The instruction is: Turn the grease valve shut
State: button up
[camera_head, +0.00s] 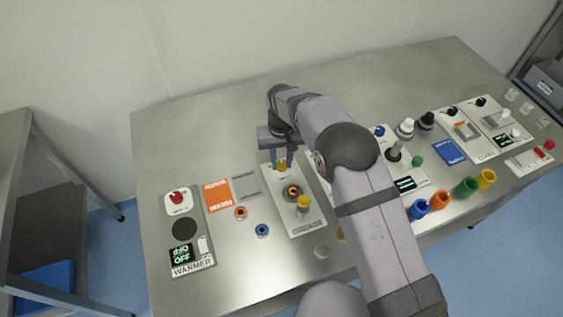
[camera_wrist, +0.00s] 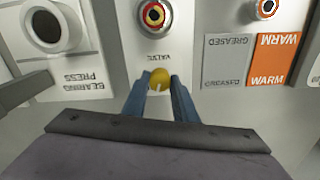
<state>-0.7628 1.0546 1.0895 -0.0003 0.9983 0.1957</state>
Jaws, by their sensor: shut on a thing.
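The grease valve's yellow knob (camera_head: 282,168) sits at the back end of a pale panel (camera_head: 308,221). My gripper (camera_head: 282,158) comes down on the knob from above. In the wrist view its two blue-grey fingers (camera_wrist: 160,86) are closed on either side of the knob. The fingers partly hide the knob's base. I cannot tell how far the valve is turned.
An orange card (camera_head: 216,195) and grey card (camera_head: 246,188) lie to the left, then the warmer (camera_head: 191,265), reading OFF. Several coloured cups stand right of my arm. The back-left table is clear.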

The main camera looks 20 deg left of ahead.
aim_at(282, 163)
jog(key=n+b, duration=0.1)
jog(key=n, duration=1)
jog(key=shift+r+b, duration=0.1)
jog(key=shift+b, duration=0.3)
jog(key=shift+n, duration=0.3)
jog(key=o, duration=1)
jog(key=shift+o, duration=0.2)
jog(key=shift+r+b, duration=1)
jog(key=shift+r, duration=2.65)
